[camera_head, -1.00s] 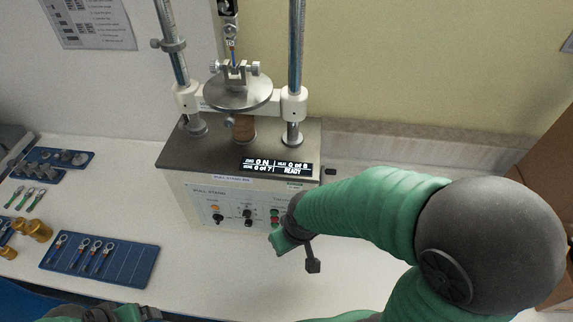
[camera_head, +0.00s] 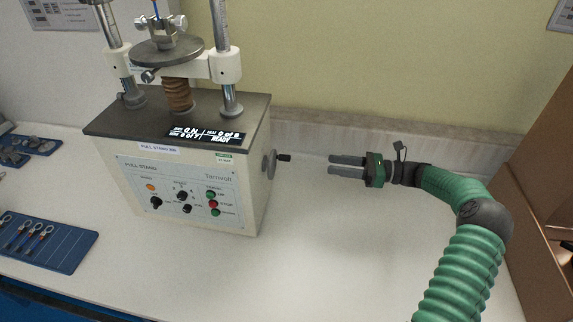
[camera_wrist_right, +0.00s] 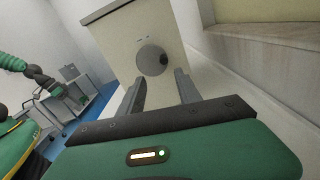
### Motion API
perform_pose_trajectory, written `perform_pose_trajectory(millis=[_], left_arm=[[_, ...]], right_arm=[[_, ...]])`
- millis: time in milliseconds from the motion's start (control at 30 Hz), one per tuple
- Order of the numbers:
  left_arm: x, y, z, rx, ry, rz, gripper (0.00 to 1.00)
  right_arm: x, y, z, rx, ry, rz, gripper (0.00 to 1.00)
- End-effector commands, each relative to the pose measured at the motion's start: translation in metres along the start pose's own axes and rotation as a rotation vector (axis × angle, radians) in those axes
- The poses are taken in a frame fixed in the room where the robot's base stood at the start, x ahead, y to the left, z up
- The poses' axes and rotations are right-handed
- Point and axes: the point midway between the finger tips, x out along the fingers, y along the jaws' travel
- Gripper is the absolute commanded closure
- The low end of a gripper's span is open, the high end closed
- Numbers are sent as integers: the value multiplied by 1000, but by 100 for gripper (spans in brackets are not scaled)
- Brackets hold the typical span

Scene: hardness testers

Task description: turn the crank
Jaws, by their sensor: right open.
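The crank is a grey disc (camera_head: 269,164) with a short black handle (camera_head: 284,157) on the right side wall of the pull stand (camera_head: 190,195). My right gripper (camera_head: 331,164) is open and empty, to the right of the handle with a gap between them, its fingers pointing at the crank. In the right wrist view the crank disc (camera_wrist_right: 150,60) and its dark handle (camera_wrist_right: 163,60) show ahead between the open fingers (camera_wrist_right: 158,76).
A blue tray (camera_head: 75,250) with several ringed parts lies left of the stand. The white bench (camera_head: 330,260) is clear right of the stand. A low ledge (camera_head: 340,140) runs along the wall behind. A brown box-like thing (camera_head: 545,180) stands at the right edge.

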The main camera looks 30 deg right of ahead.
Motion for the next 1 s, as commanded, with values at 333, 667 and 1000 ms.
perform_pose_trajectory(millis=[333, 667, 1000], left_arm=[[-3, 0, -1, 1, 0, 0, 9], [-4, 0, -1, 1, 0, 0, 9], [-4, 0, -1, 1, 0, 0, 9]], right_arm=[[91, 2, -1, 0, 4, 4, 59], [147, 1, -2, -1, 5, 1, 59], [149, 0, -2, -1, 4, 0, 66]])
